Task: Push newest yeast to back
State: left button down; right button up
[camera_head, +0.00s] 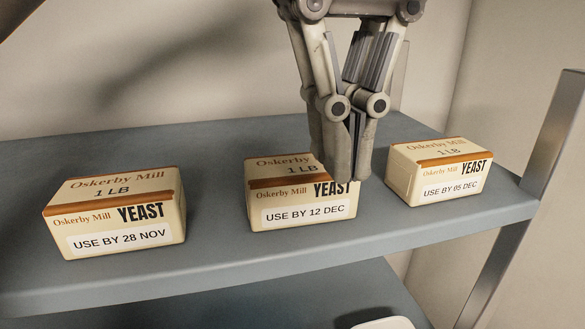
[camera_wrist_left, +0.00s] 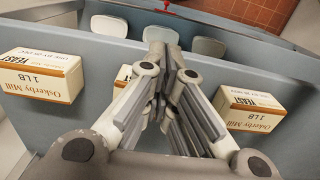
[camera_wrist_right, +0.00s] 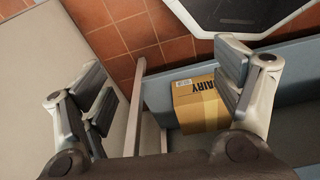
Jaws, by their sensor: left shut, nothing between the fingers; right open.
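Three yeast blocks stand in a row on a blue-grey shelf (camera_head: 215,230). The left one reads use by 28 NOV (camera_head: 115,215), the middle one 12 DEC (camera_head: 290,205) and the right one 05 DEC (camera_head: 440,172). My left gripper (camera_head: 345,175) is shut and empty, pointing down, and it covers the right part of the 12 DEC block; I cannot tell if it touches. In the left wrist view the left gripper (camera_wrist_left: 167,45) hides most of that block, with the 05 DEC block (camera_wrist_left: 42,75) and 28 NOV block (camera_wrist_left: 250,108) at the sides. My right gripper (camera_wrist_right: 160,65) is open and empty.
Shelf space behind the blocks is free up to the pale wall (camera_head: 190,60). A metal post (camera_head: 558,135) stands at the shelf's right end. A lower shelf (camera_head: 240,300) lies below. The right wrist view shows a cardboard dairy box (camera_wrist_right: 198,105) and a tiled floor (camera_wrist_right: 125,30).

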aim_at(318, 246)
jog(key=s+d+f+g+b, duration=0.1)
jog(key=s+d, duration=0.1)
jog(key=s, duration=0.5)
pick_arm(q)
jog(key=f, duration=0.3)
jog(key=s+f+p, duration=0.1)
jog(key=f, duration=0.5)
jog(key=shift+s+d+f, duration=0.1)
jog(key=shift+s+f, duration=0.05)
jog(key=shift+f, duration=0.1)
jog(key=shift+w+a+r+p, duration=0.1)
jog(key=shift+w+r+p, duration=0.05)
jog(key=shift+w+p, duration=0.4)
jog(key=shift+w+a+r+p, duration=0.1)
jog(key=shift+w+r+p, duration=0.05)
jog(key=shift+w+p, duration=0.35)
jog(key=shift+w+a+p, duration=0.15)
jog(key=shift+w+p, duration=0.15)
jog(key=shift+w+a+f, duration=0.2)
jog(key=shift+w, duration=0.25)
pick_arm(e)
jog(key=r, duration=0.1)
jog(key=w+r, duration=0.2)
jog(key=shift+w+a+r, duration=0.15)
jog(key=shift+a+r, duration=0.15)
jog(key=shift+a, duration=0.05)
